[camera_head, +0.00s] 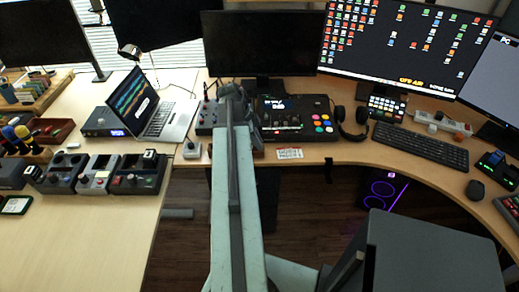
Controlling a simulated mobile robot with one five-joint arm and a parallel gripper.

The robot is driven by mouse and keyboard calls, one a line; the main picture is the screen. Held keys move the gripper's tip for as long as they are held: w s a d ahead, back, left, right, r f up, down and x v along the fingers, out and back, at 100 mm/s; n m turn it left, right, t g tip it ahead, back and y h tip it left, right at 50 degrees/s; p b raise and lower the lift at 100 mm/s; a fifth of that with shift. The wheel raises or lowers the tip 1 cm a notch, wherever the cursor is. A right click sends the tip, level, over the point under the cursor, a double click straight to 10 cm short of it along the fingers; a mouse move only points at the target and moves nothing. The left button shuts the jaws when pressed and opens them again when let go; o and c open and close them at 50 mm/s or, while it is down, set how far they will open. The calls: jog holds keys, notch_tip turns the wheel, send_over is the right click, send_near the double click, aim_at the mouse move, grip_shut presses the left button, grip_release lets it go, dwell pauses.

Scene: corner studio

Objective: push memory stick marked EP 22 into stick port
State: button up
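My arm reaches forward from the bottom middle, and its end with my gripper (236,92) is over the back desk, in front of the dark monitor. The fingers are small and dark against dark gear, so I cannot tell whether they are open or hold anything. I cannot pick out a memory stick marked EP 22; no such marking is readable. I cannot identify the stick port for certain either. My arm hides part of the desk and of the gear behind it.
A control deck (295,118) with coloured buttons stands right of my arm, with headphones (351,123) beside it. A small grey box (192,149) and laptop (143,105) are left. Several knobbed units (98,174) line the left desk. A dark chair (425,255) blocks the lower right.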

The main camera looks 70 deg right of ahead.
grip_shut()
notch_tip(320, 180, up, 10)
jog(key=p, duration=1)
